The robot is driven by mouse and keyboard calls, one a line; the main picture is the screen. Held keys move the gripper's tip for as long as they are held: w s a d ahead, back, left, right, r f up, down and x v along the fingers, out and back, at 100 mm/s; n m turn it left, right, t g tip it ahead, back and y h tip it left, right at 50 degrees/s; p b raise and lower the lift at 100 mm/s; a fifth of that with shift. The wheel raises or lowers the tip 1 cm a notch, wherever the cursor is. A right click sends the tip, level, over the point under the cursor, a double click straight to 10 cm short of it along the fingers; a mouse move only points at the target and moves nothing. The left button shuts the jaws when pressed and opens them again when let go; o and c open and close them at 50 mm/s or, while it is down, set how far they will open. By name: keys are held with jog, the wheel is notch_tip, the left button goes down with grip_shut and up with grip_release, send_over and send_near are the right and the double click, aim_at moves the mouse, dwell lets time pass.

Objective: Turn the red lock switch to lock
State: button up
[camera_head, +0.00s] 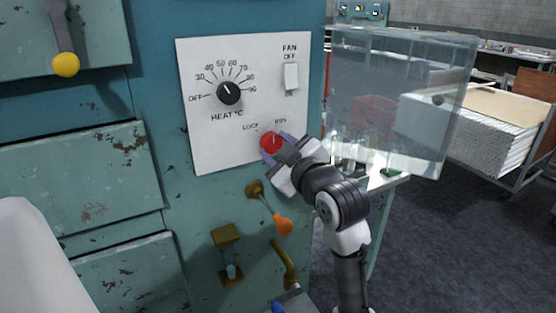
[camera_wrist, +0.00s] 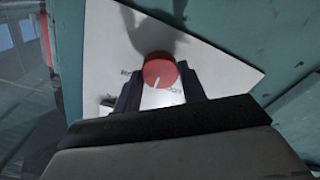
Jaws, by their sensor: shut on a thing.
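The red lock switch (camera_head: 270,142) is a round knob low on a white control panel (camera_head: 205,135), below the printed words LOCK and RUN. My gripper (camera_head: 276,147) reaches it from the lower right, with its fingers on either side of the knob. In the wrist view the red knob (camera_wrist: 160,68) sits between the two dark fingers (camera_wrist: 161,88), and the gripper is shut on it. Its white pointer mark faces the bottom of that view, between the two labels and seemingly nearer LOCK. The exact finger contact is hard to see.
The panel also carries a black heat dial (camera_head: 229,92) and a white fan switch (camera_head: 291,77). An orange-handled lever (camera_head: 283,225) and a brass handle (camera_head: 288,265) stick out below my gripper. A clear shield (camera_head: 400,95) stands to the right.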

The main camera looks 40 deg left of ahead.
jog(key=n+b, duration=0.1)
jog(key=n, duration=0.1)
jog(key=n+b, duration=0.2)
jog(key=shift+f+n, duration=0.2)
jog(key=shift+n, duration=0.2)
jog(key=shift+r+n+b, duration=0.1)
jog(key=shift+n+b, duration=1.35)
jog(key=shift+n, duration=0.35)
jog(key=o, duration=1)
jog(key=shift+r, duration=0.1)
jog(key=shift+d, duration=0.15)
jog(key=b+v, duration=0.2)
jog(key=v, duration=1.1)
jog(key=shift+s+d, duration=0.1)
jog(key=shift+d, duration=0.15)
